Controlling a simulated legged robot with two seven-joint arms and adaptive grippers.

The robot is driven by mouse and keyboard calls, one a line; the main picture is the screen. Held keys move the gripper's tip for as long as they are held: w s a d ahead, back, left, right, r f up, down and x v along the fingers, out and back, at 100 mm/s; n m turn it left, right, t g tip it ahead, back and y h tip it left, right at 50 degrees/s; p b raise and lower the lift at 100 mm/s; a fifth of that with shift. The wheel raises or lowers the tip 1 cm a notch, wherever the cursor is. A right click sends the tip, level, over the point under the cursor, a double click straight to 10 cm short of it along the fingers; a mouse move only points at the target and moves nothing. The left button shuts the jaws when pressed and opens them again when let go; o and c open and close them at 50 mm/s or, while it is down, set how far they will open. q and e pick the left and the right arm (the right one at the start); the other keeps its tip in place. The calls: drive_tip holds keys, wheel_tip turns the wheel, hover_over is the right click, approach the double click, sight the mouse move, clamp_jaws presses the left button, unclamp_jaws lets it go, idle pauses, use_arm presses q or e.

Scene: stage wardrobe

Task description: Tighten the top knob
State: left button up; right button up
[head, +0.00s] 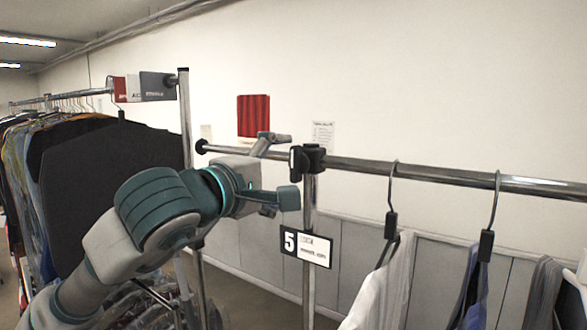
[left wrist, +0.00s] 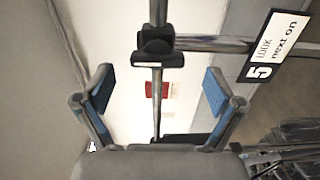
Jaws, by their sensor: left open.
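The top knob (head: 295,159) is a dark piece on the side of the black clamp (head: 314,156), where the rack's upright meets the horizontal rail. In the left wrist view the black clamp (left wrist: 157,46) shows at the top, beyond the fingers. My left gripper (head: 287,168) is open and empty, just left of the clamp, with one finger higher and one lower. In the left wrist view its blue-padded fingers (left wrist: 157,82) stand wide apart, with the rail running between them. I cannot see any contact with the knob. My right gripper is not in view.
A number 5 sign (head: 306,246) hangs on the upright below the clamp. Clothes on hangers (head: 392,225) hang from the rail (head: 450,174) at right. Another rack with dark garments (head: 100,185) stands at left. The wall behind bears a red picture (head: 254,115).

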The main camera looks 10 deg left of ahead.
use_arm(q)
drive_tip(key=v, duration=0.7)
drive_tip(key=shift+s+a, duration=0.25)
drive_tip(key=shift+a, duration=0.1)
drive_tip(key=shift+d+f, duration=0.1)
